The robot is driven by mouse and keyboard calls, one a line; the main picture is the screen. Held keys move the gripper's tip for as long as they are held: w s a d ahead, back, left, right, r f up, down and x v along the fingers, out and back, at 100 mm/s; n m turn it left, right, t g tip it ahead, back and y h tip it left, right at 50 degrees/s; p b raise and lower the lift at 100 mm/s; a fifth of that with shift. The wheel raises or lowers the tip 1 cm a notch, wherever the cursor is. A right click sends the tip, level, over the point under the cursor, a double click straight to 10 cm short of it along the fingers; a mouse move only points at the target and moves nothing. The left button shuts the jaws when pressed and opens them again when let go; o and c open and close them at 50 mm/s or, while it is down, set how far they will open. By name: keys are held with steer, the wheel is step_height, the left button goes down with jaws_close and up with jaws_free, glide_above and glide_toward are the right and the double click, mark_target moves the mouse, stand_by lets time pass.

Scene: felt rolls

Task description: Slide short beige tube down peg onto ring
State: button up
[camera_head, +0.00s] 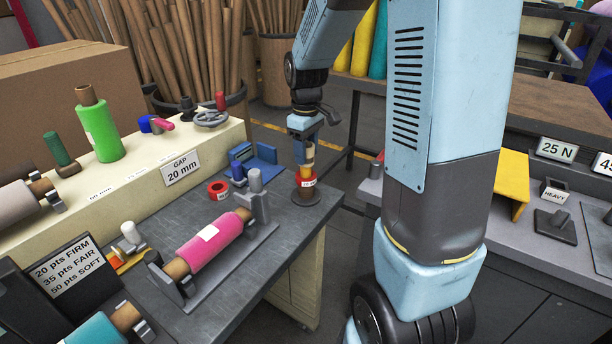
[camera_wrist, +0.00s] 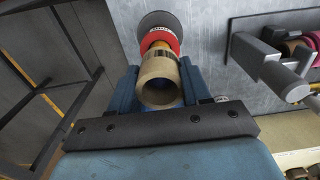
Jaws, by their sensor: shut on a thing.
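My gripper (camera_head: 306,158) is shut on the short beige tube (camera_wrist: 157,82), with one finger on each side of it in the wrist view. The tube is upright, or nearly so, and its open near end faces the wrist camera. A red ring (camera_head: 307,182) with a white label sits on the dark round base (camera_head: 306,196) of the peg at the table's right corner. The ring (camera_wrist: 160,42) and base (camera_wrist: 158,20) also show beyond the tube in the wrist view. A yellow-orange part shows between tube and ring. The tube hides most of the peg, so I cannot tell how far it is around it.
A second red ring (camera_head: 218,189) and a blue bracket (camera_head: 254,163) lie left of the peg. A pink roll (camera_head: 209,241) rests in a grey cradle on the table. The table's edge is close to the peg's right. A cream ledge (camera_head: 130,185) carries a green roll (camera_head: 100,132).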

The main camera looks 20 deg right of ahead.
steer(key=shift+f, duration=2)
stand_by(2.2)
steer(key=o, duration=1.3)
step_height(320, 180, up, 14)
steer(key=shift+w+f, duration=0.1)
steer(key=shift+f, duration=0.05)
steer(key=s+r+m+t, duration=0.2)
steer(key=s, duration=0.5)
steer(key=s+r+m+t, duration=0.1)
steer(key=s+r+m, duration=0.1)
steer(key=s, duration=0.5)
steer(key=s+r+m+t, duration=0.2)
steer(key=s+m, duration=0.1)
steer(key=s, duration=0.5)
steer(key=shift+a+r+t, duration=0.25)
steer(key=shift+a+t, duration=0.05)
steer(key=shift+a, duration=0.05)
